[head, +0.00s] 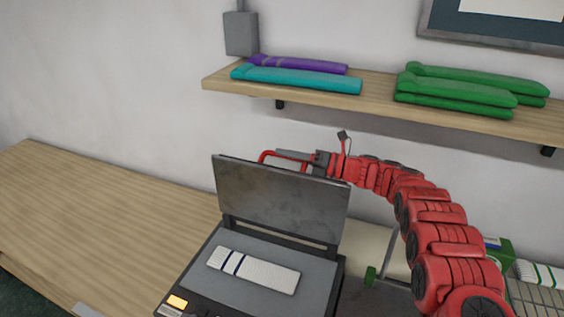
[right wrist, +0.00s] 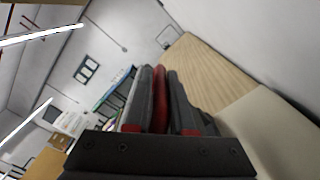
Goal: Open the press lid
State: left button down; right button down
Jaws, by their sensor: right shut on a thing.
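The press (head: 255,260) stands on the table with its dark grey lid (head: 280,200) raised steeply, near upright, from the rear hinge. A white sock (head: 252,270) with dark stripes lies flat on the press bed. My right gripper (head: 300,160) is at the top edge of the lid, shut on the red lid handle (head: 268,153). In the right wrist view, my right gripper's dark fingers (right wrist: 160,100) have a red bar between them. The lid partly hides the gripper in the head view. My left gripper is not in view.
A wooden shelf (head: 380,103) with folded purple, teal and green socks is on the wall behind and above the lid. The table (head: 100,205) left of the press is clear. A green box and a rack with white socks (head: 540,273) are at the right.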

jog(key=shift+w+f, duration=0.1)
jog(key=shift+f, duration=0.45)
jog(key=c, duration=1.1)
grip_release()
jog(key=shift+c, duration=0.2)
jog(key=shift+o, duration=1.7)
jog(key=shift+w, duration=0.2)
jog(key=shift+r, duration=0.1)
jog(key=shift+s+d, duration=0.1)
jog(key=shift+d, duration=0.05)
jog(key=b+v, duration=0.4)
jog(key=v, duration=1.3)
jog(key=shift+b, duration=0.3)
